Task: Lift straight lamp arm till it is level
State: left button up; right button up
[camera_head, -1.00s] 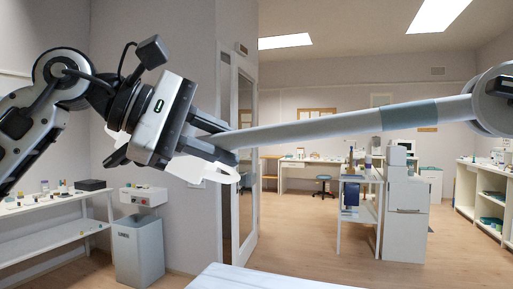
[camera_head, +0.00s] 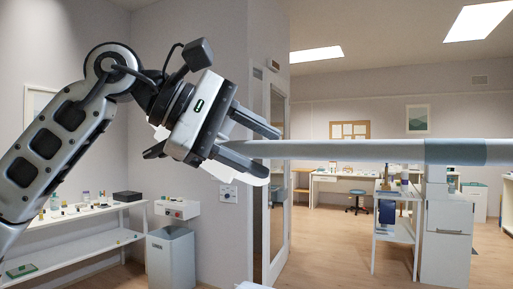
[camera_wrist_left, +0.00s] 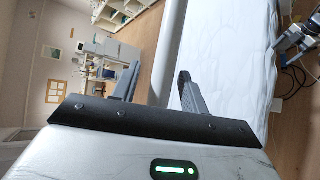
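The straight lamp arm (camera_head: 350,152) is a long pale tube with a grey-blue band. It runs almost level across the head view and leaves at the right edge; its pivot is out of view. My left gripper (camera_head: 272,152) is at its left end, one dark finger above the tube and one below. The fingers stand apart, with a gap above the tube; contact with the lower finger is not clear. In the left wrist view the pale tube (camera_wrist_left: 172,45) passes between the two fingers (camera_wrist_left: 158,86). My right gripper is not seen.
A white padded surface (camera_wrist_left: 225,60) lies below, in the left wrist view. A shelf (camera_head: 75,225) with small items and a grey bin (camera_head: 170,258) stand at the left. A white cabinet (camera_head: 447,240) stands further back at the right. The air around the tube looks clear.

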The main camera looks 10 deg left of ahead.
pick_arm(q)
jog(key=shift+f, duration=0.15)
jog(key=b+v, duration=0.1)
jog(key=v, duration=1.5)
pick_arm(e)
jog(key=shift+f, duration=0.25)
pick_arm(q)
jog(key=shift+w, duration=0.1)
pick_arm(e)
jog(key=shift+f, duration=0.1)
